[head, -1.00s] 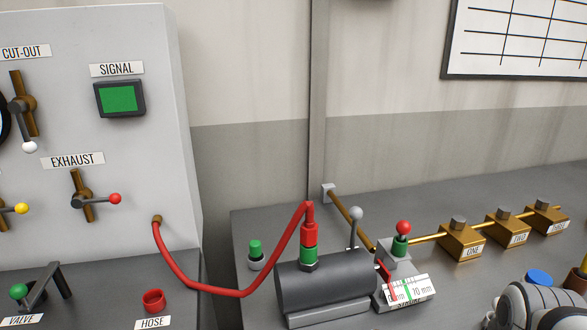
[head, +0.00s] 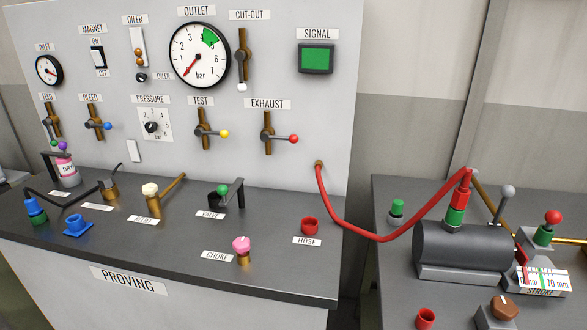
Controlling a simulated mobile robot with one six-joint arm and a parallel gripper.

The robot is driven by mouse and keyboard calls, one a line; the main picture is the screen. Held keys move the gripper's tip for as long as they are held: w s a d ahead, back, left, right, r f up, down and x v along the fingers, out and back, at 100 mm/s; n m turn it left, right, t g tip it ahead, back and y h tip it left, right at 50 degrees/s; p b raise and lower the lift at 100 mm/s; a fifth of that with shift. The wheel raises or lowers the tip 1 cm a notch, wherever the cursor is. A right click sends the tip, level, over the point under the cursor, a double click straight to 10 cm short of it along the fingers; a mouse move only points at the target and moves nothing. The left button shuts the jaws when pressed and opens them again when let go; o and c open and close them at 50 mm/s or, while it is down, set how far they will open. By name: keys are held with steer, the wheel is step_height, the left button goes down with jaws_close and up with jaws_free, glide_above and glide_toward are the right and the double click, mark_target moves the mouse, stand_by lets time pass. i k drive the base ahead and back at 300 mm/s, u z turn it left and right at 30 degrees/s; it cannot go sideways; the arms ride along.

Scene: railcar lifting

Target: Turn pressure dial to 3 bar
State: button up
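The pressure dial (head: 151,127) is a small black knob on a white numbered plate, under the label PRESSURE (head: 150,99), in the left half of the panel in the head view. Its setting is too small to read surely. Above and to its right is the large OUTLET gauge (head: 199,55), marked in bar, with a green band near 4 to 5. Its red needle points to the lower left, at the low end of the scale. My gripper is not in view.
The TEST handle (head: 207,132) and BLEED handle (head: 95,124) flank the dial. Below, the dark bench top (head: 190,260) carries a brown-and-white fitting (head: 151,193), the VALVE (head: 225,195) and a pink-topped CHOKE (head: 241,247). A red hose (head: 378,238) runs to the right-hand bench.

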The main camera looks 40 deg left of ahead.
mark_target(150, 127)
steer(key=u, duration=3.6)
steer(key=k, duration=1.05)
steer(key=z, duration=1)
steer(key=i, duration=1)
steer(key=u, duration=0.1)
